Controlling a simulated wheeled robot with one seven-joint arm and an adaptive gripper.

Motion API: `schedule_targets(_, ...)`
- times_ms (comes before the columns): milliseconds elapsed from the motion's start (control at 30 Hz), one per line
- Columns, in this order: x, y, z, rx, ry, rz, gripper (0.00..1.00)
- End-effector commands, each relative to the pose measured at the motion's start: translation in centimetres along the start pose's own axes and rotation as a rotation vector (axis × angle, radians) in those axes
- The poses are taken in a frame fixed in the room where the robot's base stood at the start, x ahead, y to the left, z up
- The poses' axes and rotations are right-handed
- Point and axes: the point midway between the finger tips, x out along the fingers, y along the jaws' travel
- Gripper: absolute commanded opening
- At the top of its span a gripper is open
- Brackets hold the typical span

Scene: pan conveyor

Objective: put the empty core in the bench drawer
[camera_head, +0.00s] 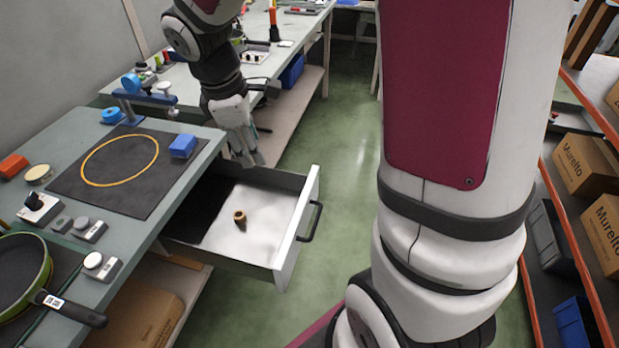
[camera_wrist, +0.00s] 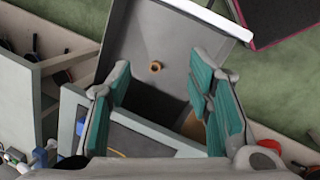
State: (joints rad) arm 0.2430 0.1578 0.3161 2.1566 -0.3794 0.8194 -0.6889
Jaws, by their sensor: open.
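The empty core (camera_head: 240,217), a small brown ring-like piece, lies on the floor of the open bench drawer (camera_head: 223,250). In the wrist view the core (camera_wrist: 156,66) shows in the drawer (camera_wrist: 195,35), beyond my fingers. My gripper (camera_head: 246,158) is over the drawer's back edge, beside the bench, apart from the core. In the wrist view the teal finger pads of my gripper (camera_wrist: 165,95) are spread wide with nothing between them.
The bench (camera_head: 140,225) carries a dark mat with a yellow ring (camera_head: 120,160), a blue block (camera_head: 183,146) and a green-rimmed pan (camera_head: 25,270). The drawer's front with its handle (camera_head: 311,221) juts over the green floor. Shelves with boxes (camera_head: 585,165) stand at right.

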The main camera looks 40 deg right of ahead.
Motion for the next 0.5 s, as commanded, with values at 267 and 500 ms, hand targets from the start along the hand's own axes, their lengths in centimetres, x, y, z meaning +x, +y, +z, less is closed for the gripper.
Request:
schedule_targets(267, -7.5, -6.2, 5.5, 0.422, 0.052, 0.051, 0.47)
schedule_targets(500, -10.7, -12.9, 9.0, 0.77, 0.173, 0.015, 0.47)
